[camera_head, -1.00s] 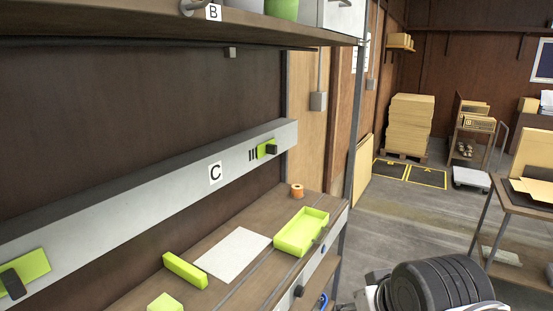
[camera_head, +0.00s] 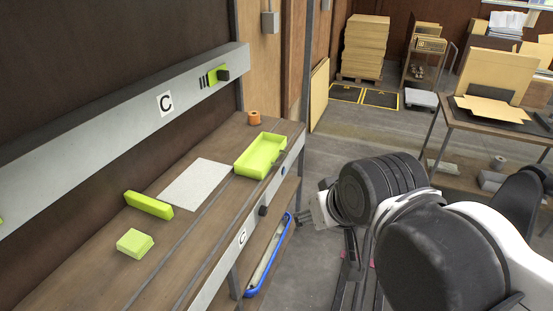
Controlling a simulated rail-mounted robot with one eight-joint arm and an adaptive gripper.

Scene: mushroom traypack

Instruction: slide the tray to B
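A lime-green open tray (camera_head: 261,168) sits on the wooden bench (camera_head: 215,150), close to its front edge, and looks empty. A blue-rimmed tray-like thing (camera_head: 268,262) shows below the bench front, partly hidden by it. I cannot tell which one the task means. No B label shows now; the C label (camera_head: 165,103) is on the grey rail and another C is on the bench's front edge. My gripper (camera_head: 312,210) seems to be the small grey end of my arm, right of the bench front and apart from both trays. Its fingers are too small to read.
A white sheet (camera_head: 195,185), a long green block (camera_head: 148,206), a smaller green block (camera_head: 135,243) and an orange spool (camera_head: 254,118) lie on the bench. A table with cardboard (camera_head: 495,107) stands at right.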

